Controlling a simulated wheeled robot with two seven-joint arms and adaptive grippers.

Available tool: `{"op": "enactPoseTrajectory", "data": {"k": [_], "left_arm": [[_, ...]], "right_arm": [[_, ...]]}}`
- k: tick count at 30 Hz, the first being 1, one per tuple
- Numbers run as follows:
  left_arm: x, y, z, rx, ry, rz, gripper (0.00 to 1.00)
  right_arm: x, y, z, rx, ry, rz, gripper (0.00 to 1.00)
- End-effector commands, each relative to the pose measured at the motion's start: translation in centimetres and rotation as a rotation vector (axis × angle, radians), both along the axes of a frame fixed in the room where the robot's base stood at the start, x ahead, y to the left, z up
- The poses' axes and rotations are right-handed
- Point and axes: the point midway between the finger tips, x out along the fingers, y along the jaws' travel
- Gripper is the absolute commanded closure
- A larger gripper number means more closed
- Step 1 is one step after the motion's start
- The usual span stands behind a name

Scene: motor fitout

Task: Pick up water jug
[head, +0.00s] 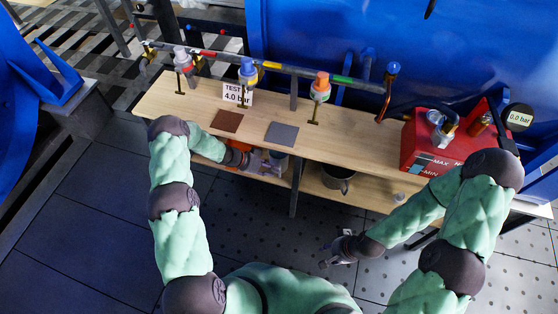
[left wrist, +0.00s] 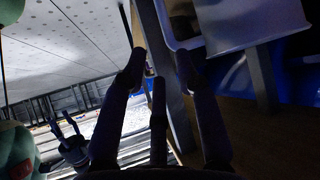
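A dark grey jug-like vessel (head: 338,178) with a dark open top stands on the lower shelf under the workbench, partly covered by the bench top. My left gripper (head: 266,163) is at the bench's front edge by the lower shelf, to the left of this vessel. In the left wrist view its fingers (left wrist: 158,78) are spread with nothing between them. A grey-blue container (left wrist: 240,25) shows beyond the fingers at upper right; I cannot tell if it is the same vessel. My right gripper (head: 338,252) hangs over the floor in front of the bench, and its fingers look apart in the left wrist view (left wrist: 65,132).
The wooden bench top (head: 190,105) carries a brown pad (head: 227,121), a grey pad (head: 281,133) and a red tank (head: 430,145) at right. A pipe with coloured valves runs along the back. A dark bench leg (head: 295,187) stands between my left gripper and the grey vessel.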

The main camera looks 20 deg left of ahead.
Motion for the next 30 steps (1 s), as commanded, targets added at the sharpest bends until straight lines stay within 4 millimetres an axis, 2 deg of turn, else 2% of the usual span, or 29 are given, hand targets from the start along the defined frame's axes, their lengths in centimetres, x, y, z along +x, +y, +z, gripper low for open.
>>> {"op": "enactPoseTrajectory", "data": {"k": [3, 10, 14, 21, 30], "left_arm": [[0.1, 2.1, -0.5, 0.051, -0.022, -0.073, 0.68], [0.0, 3.7, -1.4, 0.1, -0.034, -0.144, 0.68], [0.2, 3.0, -2.2, 0.103, -0.035, -0.15, 0.68], [1.0, 0.6, -4.8, 0.101, -0.034, -0.149, 0.68], [1.6, -0.9, -6.1, 0.103, -0.036, -0.149, 0.68]], "right_arm": [[0.0, 0.0, 0.2, 0.0, 0.0, 0.0, 0.6], [0.0, 0.0, 0.2, 0.0, 0.0, 0.0, 0.6], [0.0, 0.0, -0.2, 0.0, 0.0, 0.0, 0.6], [0.0, 0.0, -1.5, 0.0, 0.0, 0.0, 0.6], [0.0, 0.0, -2.5, 0.0, 0.0, 0.0, 0.6]]}}
